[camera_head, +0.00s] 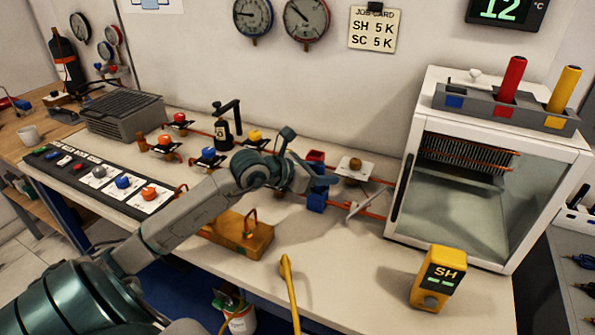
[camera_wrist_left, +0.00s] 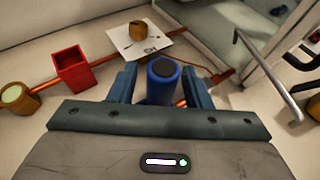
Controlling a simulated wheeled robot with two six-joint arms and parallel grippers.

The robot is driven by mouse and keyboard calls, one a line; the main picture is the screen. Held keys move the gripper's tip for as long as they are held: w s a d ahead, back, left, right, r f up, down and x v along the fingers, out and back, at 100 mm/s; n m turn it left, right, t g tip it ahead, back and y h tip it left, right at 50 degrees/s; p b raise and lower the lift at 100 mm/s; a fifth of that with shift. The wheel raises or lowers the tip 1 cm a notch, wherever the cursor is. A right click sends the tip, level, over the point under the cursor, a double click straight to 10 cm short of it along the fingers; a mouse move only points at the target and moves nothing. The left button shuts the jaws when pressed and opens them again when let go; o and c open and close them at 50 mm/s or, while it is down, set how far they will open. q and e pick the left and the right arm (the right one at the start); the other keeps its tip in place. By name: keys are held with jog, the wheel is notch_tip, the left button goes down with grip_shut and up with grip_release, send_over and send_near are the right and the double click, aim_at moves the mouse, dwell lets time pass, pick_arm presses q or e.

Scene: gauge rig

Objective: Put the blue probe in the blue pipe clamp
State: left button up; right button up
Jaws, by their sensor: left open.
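The blue probe (camera_wrist_left: 163,82), a blue cylinder with a dark round top, stands between the two fingers of my left gripper (camera_wrist_left: 162,88) in the left wrist view. The fingers are apart, one on each side of it. In the head view my left gripper (camera_head: 318,180) is over the blue pipe clamp (camera_head: 316,202) on the copper pipe. The probe's lower end is hidden in the wrist view, so I cannot tell how deep it sits in the clamp. The blue slot of the rack (camera_head: 453,101) is empty. My right gripper is not in view.
A red clamp (camera_wrist_left: 72,68) is beside the blue one. A white card with a brown knob (camera_head: 354,168) lies behind. The glass-fronted cabinet (camera_head: 470,200) stands to the right, with red (camera_head: 510,85) and yellow (camera_head: 563,90) probes on top. A yellow SH meter (camera_head: 438,280) is at front right.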

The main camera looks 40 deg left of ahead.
pick_arm(q)
jog(key=shift+v, duration=1.5)
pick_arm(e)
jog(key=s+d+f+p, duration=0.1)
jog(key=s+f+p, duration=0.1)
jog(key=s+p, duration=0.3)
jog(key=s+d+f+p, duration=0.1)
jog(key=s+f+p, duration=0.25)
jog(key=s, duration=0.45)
pick_arm(q)
jog(key=p+v, duration=0.6)
jog(key=v, duration=0.2)
jog(key=shift+s+r+p, duration=0.25)
jog(key=shift+s+p, duration=0.05)
jog(key=shift+p, duration=0.05)
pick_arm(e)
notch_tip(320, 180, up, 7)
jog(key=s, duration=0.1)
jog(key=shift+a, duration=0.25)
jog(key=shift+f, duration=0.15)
